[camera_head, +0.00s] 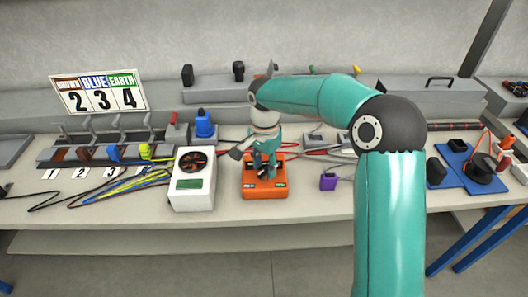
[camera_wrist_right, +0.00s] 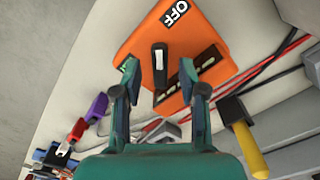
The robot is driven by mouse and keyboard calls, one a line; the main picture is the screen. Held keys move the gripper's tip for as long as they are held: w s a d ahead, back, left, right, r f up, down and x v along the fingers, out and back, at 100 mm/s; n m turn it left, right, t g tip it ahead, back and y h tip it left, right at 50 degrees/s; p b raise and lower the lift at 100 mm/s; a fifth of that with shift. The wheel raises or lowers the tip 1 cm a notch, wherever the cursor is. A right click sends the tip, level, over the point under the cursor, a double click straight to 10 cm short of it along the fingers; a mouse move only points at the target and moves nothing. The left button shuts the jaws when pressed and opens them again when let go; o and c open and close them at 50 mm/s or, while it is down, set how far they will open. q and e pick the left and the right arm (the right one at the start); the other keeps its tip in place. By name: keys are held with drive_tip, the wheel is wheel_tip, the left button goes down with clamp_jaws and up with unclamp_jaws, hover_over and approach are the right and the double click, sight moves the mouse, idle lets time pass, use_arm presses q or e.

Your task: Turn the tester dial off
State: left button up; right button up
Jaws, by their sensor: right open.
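The tester is an orange box (camera_head: 248,188) on the bench, in the middle of the head view. It fills the upper middle of the right wrist view (camera_wrist_right: 140,38), with a black "OFF" label (camera_wrist_right: 175,13) near its top edge. Its dial (camera_wrist_right: 160,68) is a narrow dark bar with a pale mark. My right gripper (camera_head: 267,160) is over the tester and hides the dial in the head view. In the wrist view its open fingers (camera_wrist_right: 159,74) stand on either side of the dial, with gaps showing on both sides. My left gripper is not in view.
A white box with a fan (camera_head: 191,195) stands close left of the tester. A purple block (camera_head: 328,181) lies to its right. Red and black leads run behind. A yellow-handled tool (camera_wrist_right: 245,140) shows in the wrist view. Bare bench lies in front.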

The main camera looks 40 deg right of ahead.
sight(265, 169)
wheel_tip(265, 169, up, 11)
drive_tip(key=shift+r, duration=0.2)
idle(0.6)
